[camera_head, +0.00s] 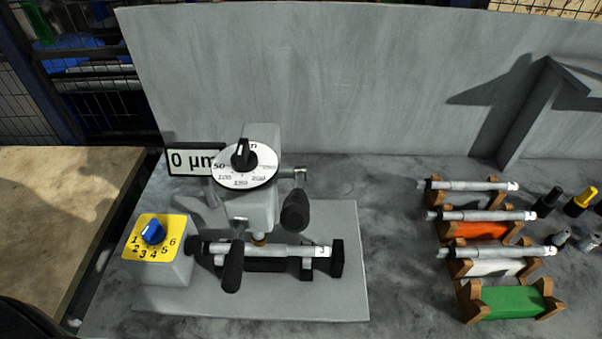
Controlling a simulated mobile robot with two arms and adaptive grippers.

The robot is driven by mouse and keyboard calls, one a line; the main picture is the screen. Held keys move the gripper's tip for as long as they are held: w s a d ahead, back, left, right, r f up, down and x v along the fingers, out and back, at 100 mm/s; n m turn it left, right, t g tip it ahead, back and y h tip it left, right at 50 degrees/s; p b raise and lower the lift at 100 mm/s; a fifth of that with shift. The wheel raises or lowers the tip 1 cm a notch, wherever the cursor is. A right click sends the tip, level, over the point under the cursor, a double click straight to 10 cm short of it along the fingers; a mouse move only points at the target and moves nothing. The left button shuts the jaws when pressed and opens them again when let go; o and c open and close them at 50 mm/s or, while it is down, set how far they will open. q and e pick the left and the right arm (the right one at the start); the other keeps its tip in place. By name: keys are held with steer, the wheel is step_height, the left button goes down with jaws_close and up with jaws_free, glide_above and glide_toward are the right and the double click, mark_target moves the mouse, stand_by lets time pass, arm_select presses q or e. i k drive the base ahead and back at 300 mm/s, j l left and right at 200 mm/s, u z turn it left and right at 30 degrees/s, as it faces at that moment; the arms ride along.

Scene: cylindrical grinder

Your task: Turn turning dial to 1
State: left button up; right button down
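The turning dial (153,232) is a blue knob on a yellow plate (174,250) marked 1 to 6, on top of a grey box at the left of the machine. The 1 is at the left of the knob and the 6 at the right. The knob is small, and I cannot tell for sure which number it points to. Nothing touches it. Neither of my grippers shows clearly in the head view; only a dark shape is at the bottom left corner.
The grinder has a white scale disc (244,178) with a black pointer, a "0 µm" sign (190,160), black handles (295,210) and a clamped shaft (275,250). Wooden-ended holders (509,301) with several shafts stand at the right. The table between is clear.

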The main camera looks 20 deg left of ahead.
mark_target(154, 232)
steer(key=u, duration=1)
steer(key=j, duration=0.3)
steer(key=k, duration=0.05)
